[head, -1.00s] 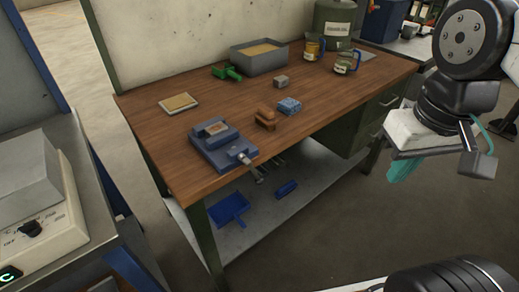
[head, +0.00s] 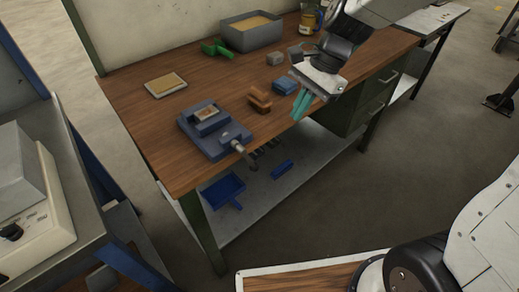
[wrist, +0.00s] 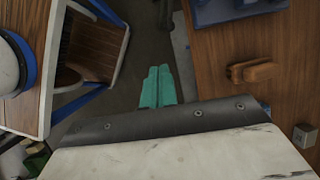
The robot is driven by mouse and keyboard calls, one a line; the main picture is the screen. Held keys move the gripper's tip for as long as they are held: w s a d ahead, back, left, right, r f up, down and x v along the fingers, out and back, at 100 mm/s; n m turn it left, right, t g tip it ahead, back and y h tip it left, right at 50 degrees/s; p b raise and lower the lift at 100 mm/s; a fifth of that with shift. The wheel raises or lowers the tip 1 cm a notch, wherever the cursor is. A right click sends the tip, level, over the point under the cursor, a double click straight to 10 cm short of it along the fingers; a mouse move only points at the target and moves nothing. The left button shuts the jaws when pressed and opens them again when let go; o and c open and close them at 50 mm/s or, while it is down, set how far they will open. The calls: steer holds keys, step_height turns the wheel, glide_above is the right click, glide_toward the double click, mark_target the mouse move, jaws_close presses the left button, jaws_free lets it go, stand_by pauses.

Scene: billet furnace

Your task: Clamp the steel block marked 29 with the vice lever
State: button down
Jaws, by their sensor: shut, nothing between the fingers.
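The blue vice (head: 215,145) sits at the table's front left edge, and part of it shows at the top of the wrist view (wrist: 232,10). A small block with a pale, brownish top (head: 207,113) lies between its jaws; I cannot read any number on it. The vice lever (head: 245,156) sticks out past the table edge, pointing down to the right. My gripper (head: 300,104), with teal fingers, is shut and empty, right of the vice and apart from it, near the front edge. The fingers also show together in the wrist view (wrist: 158,88).
A grey cube (head: 275,58), a green item (head: 215,48), a sand bin (head: 252,32) and a tray (head: 166,86) stand behind. The lower shelf holds a blue dustpan (head: 223,190).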

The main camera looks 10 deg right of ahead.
mark_target(249, 160)
steer(key=a+f+m, duration=0.2)
steer(key=a+f, duration=0.7)
steer(key=f, duration=0.4)
steer(key=shift+s+a, duration=0.1)
steer(key=shift+a+y, duration=0.15)
steer(key=shift+y, duration=0.15)
